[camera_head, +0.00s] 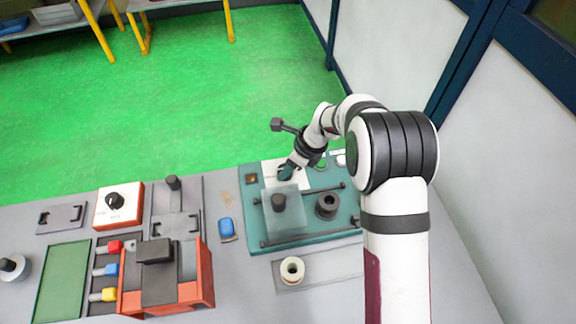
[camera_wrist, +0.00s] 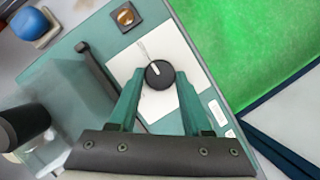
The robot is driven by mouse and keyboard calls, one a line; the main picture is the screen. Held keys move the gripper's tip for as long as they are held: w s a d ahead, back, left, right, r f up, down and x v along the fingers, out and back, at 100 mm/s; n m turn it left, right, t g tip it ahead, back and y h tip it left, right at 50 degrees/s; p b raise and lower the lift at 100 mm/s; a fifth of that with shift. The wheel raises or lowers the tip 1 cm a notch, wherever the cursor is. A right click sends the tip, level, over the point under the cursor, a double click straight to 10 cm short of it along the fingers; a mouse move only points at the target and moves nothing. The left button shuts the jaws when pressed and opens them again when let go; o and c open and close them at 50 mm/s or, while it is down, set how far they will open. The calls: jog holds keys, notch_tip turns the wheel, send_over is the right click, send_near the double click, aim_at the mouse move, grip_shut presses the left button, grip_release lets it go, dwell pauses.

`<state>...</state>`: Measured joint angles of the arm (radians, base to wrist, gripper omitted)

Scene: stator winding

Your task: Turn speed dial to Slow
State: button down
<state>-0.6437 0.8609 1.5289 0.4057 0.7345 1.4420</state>
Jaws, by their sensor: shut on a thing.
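The speed dial (camera_wrist: 159,75) is a round black knob with a white pointer mark, on a white panel (camera_wrist: 186,58) of the teal winding machine (camera_head: 327,231). In the wrist view its pointer mark points up and slightly left; the panel's lettering is too small to read. My gripper (camera_wrist: 160,78) has its two green fingers on either side of the dial, shut on it. In the head view my gripper (camera_head: 286,172) reaches down to the white panel at the machine's back, and hides the dial.
A clear cover (camera_head: 287,207) and a black spool holder (camera_head: 326,205) stand in front of the panel. A blue object (camera_head: 226,229) lies left of the machine. Another black knob (camera_head: 115,200) sits on a white-topped orange box at left.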

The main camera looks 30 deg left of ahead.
jog(key=n+g, duration=0.1)
jog(key=n, duration=0.3)
jog(key=shift+w+h, duration=0.2)
jog(key=shift+h, duration=0.2)
jog(key=n, duration=0.2)
jog(key=n+g, duration=0.1)
jog(key=shift+w+a+n+g+h, duration=0.1)
jog(key=shift+w+n+g+h, duration=0.05)
jog(key=shift+n+g+h, duration=0.2)
jog(key=n+h, duration=0.1)
jog(key=n, duration=0.2)
jog(key=shift+a+n+g, duration=0.15)
jog(key=shift+n+g, duration=0.1)
jog(key=shift+g, duration=0.1)
jog(key=shift+w+a+n+h, duration=0.1)
jog(key=shift+n+h, duration=0.55)
jog(key=shift+n, duration=1.05)
jog(key=shift+c, duration=1.7)
grip_release()
